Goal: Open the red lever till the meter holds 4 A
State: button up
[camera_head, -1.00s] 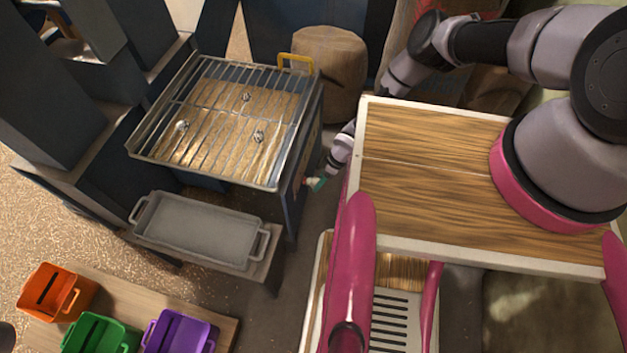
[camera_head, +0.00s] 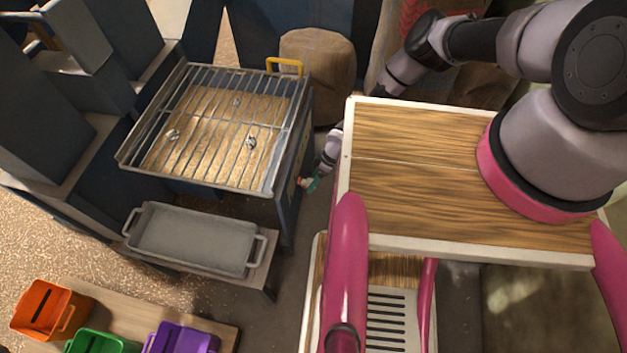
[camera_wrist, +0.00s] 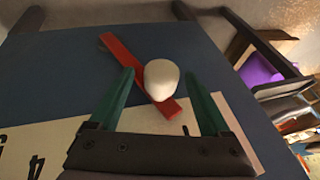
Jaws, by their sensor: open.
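The red lever (camera_wrist: 119,58) lies slantwise on a dark blue panel in the wrist view. A white rounded knob (camera_wrist: 161,79) sits on it. My gripper (camera_wrist: 163,80) is open, with one green finger on each side of the knob. I cannot tell whether either finger touches it. A white plate (camera_wrist: 60,150) with black marks, partly cut off, lies below; my gripper hides part of it. No meter needle or reading can be made out. In the head view my gripper (camera_head: 309,183) is small, beside the right side of the grated hopper (camera_head: 283,170).
A grey tray (camera_head: 190,240) stands on a bench in front of the hopper. Orange (camera_head: 38,310), green (camera_head: 100,342) and purple (camera_head: 182,340) bins stand at the lower left. A sack (camera_head: 318,75) stands behind the hopper, near its yellow handle (camera_head: 285,64).

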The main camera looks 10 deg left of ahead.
jog(key=v, duration=1)
jog(key=shift+w+d+r, duration=0.15)
jog(key=shift+d+r, duration=0.05)
jog(key=shift+r, duration=0.1)
